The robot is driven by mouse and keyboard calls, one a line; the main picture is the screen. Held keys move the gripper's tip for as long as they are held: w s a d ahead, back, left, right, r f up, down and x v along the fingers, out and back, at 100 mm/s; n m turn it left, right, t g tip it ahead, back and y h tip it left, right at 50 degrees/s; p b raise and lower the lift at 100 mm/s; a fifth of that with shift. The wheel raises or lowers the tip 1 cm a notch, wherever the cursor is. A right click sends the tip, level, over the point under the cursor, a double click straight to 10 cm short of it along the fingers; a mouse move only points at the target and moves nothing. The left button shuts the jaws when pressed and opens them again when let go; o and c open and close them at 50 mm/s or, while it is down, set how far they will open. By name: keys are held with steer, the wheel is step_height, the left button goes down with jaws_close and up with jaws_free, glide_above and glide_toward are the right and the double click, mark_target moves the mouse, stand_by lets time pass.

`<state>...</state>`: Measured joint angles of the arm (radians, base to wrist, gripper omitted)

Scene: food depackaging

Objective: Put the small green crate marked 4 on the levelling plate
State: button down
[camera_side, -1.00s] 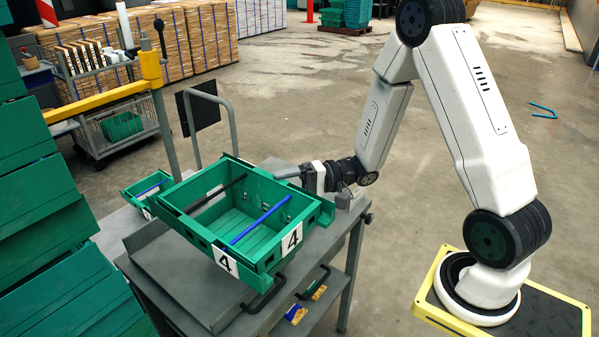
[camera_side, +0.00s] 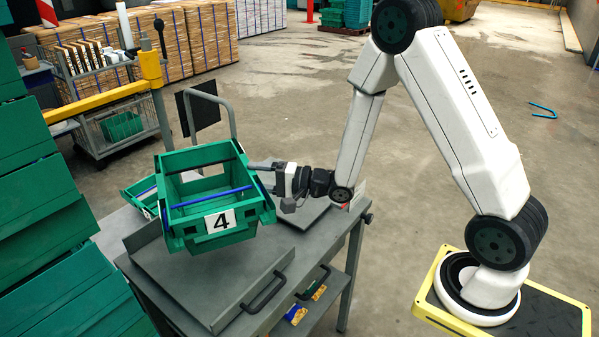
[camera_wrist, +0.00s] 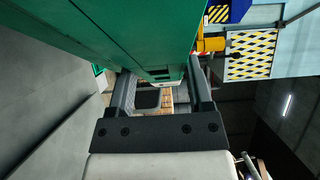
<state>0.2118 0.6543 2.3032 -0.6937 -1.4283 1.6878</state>
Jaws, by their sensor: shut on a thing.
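The green crate marked 4 (camera_side: 192,232) hangs in the air above the grey table, tilted, its open top showing and a blue bar across it. My gripper (camera_side: 264,181) is shut on its right-hand wall. In the wrist view the crate's green wall (camera_wrist: 130,30) fills the top, between the fingers of my gripper (camera_wrist: 160,82). A flat grey plate (camera_side: 200,285), which looks like the levelling plate, lies on the table below the crate, apart from it and bare where visible. The crate hides part of its far side.
A smaller green crate (camera_side: 134,190) with a blue bar stands behind at the left, partly hidden by the held crate. A grey upright tube frame (camera_side: 232,118) rises at the table's back. Black handles (camera_side: 265,294) line the front edge. Stacked green panels (camera_side: 50,240) stand at far left.

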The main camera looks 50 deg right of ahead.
steer(key=shift+w+d+f+m+t+h, duration=0.35)
steer(key=shift+m+h, duration=0.55)
steer(key=shift+h, duration=0.45)
steer(key=shift+w+d+f+m+t+h, duration=0.25)
steer(key=shift+f+m+h, duration=0.2)
steer(key=shift+m+h, duration=0.7)
steer(key=shift+w+d+f+m+t+h, duration=0.3)
steer(key=shift+m+h, duration=0.35)
steer(key=shift+h, duration=0.95)
steer(key=shift+a+f, duration=0.1)
steer(key=shift+s, duration=0.1)
steer(key=s, duration=0.1)
steer(key=s+r, duration=0.2)
steer(key=s, duration=0.1)
steer(key=shift+f, duration=0.15)
